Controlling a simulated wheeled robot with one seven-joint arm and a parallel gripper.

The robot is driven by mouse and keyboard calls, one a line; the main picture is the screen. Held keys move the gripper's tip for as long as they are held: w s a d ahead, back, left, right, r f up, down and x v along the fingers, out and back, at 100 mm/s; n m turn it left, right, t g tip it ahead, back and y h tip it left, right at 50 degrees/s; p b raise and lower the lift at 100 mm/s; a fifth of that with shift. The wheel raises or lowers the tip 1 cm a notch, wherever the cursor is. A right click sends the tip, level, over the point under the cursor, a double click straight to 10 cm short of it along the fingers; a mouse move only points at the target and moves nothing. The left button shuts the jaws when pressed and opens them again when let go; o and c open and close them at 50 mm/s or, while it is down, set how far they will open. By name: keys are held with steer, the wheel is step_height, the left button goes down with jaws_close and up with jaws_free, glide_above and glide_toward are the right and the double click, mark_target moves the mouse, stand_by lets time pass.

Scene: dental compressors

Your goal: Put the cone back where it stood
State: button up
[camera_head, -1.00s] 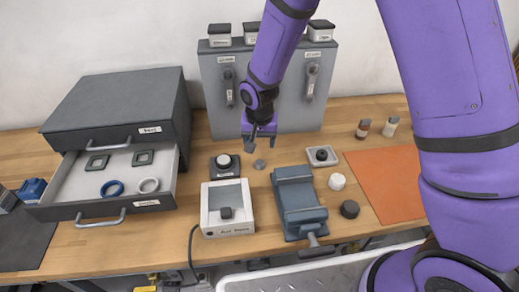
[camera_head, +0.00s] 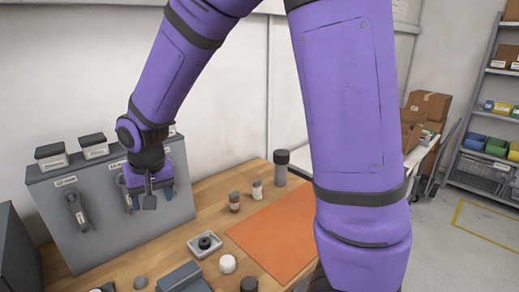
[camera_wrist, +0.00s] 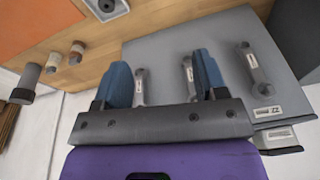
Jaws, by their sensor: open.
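I cannot make out a thing that is clearly a cone in any view. My gripper (camera_head: 150,190) is open and empty in front of the right part of the grey cabinet (camera_head: 105,228). In the wrist view its two blue fingers (camera_wrist: 163,78) stand apart, with the cabinet's face and handles behind them. Small round pieces stand on the bench: a white one (camera_head: 227,264), a black one (camera_head: 249,284) and a grey one (camera_head: 140,282). A grey square tray (camera_head: 205,245) holds a black ring-shaped piece.
An orange mat (camera_head: 275,235) lies on the bench to the right. Two small bottles (camera_head: 257,190) and a dark-capped cylinder (camera_head: 281,168) stand behind it. Labelled boxes (camera_head: 52,156) sit on the cabinet. A grey vise (camera_head: 183,278) is partly cut off below. Shelves (camera_head: 490,130) stand far right.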

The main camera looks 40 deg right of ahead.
steer(key=s+d+r+t, duration=0.1)
steer(key=s+d+r, duration=0.75)
steer(key=r, duration=0.25)
steer(key=s+d+r+t, duration=0.1)
steer(key=s+d+r, duration=0.1)
steer(key=s, duration=0.5)
steer(key=s+d+r+n, duration=0.1)
steer(key=s+d+r, duration=0.1)
steer(key=s, duration=0.5)
steer(key=shift+s+d+r+n+t, duration=0.2)
steer(key=shift+d+r+n+t, duration=0.1)
steer(key=shift+r+t, duration=0.1)
steer(key=shift+a, duration=0.1)
